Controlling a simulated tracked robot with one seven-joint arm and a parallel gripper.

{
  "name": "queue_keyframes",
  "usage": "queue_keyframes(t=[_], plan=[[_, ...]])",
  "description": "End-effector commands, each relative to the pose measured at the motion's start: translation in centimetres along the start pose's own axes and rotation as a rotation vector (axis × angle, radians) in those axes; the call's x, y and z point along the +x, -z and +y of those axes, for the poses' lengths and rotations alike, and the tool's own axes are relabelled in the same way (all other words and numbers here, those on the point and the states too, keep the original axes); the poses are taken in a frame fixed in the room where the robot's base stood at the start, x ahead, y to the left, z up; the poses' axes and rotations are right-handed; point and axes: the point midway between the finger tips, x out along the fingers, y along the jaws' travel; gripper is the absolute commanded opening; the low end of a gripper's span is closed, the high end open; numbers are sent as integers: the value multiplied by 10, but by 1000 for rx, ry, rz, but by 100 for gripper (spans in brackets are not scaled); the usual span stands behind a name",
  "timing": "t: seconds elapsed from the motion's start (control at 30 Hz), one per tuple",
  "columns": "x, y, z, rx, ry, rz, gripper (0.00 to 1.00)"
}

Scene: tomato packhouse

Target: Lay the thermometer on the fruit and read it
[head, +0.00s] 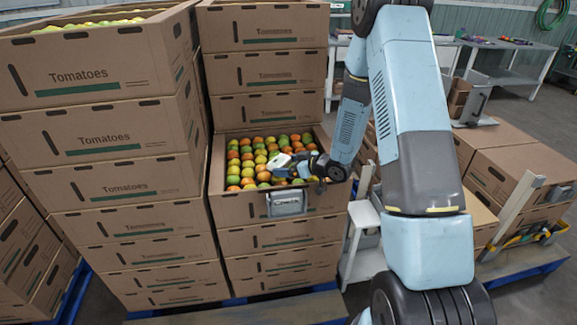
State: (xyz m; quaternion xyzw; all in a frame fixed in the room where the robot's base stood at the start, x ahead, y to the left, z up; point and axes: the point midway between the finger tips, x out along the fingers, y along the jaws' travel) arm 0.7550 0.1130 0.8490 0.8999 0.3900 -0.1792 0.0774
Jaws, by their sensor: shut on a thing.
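My gripper (288,167) is over the right part of this fruit, reaching in from the right. It is shut on a small whitish thing, which I take to be the thermometer (279,160). The thermometer is at the fruit's level, but I cannot tell whether it touches the fruit. Its display is too small to read from here.
A small grey bin (287,203) hangs on the open carton's front. Closed cartons (264,68) stand right behind the fruit, and a tall carton stack (110,140) stands close on the left. A white stand (362,225) is to the right. Benches (500,48) line the back.

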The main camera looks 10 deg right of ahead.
Motion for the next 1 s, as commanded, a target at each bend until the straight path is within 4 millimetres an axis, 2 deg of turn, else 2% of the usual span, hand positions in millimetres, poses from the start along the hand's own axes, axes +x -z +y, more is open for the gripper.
queue_keyframes(t=[0.13,0.17,0.2,0.57,0.77,1.0], plan=[[0,-2,0,1,0,0,59],[0,-2,0,0,0,0,95],[0,-1,0,0,0,0,99],[-4,0,1,0,-1,0,100],[-34,1,1,0,-4,1,100],[-80,0,2,0,-4,0,100]])
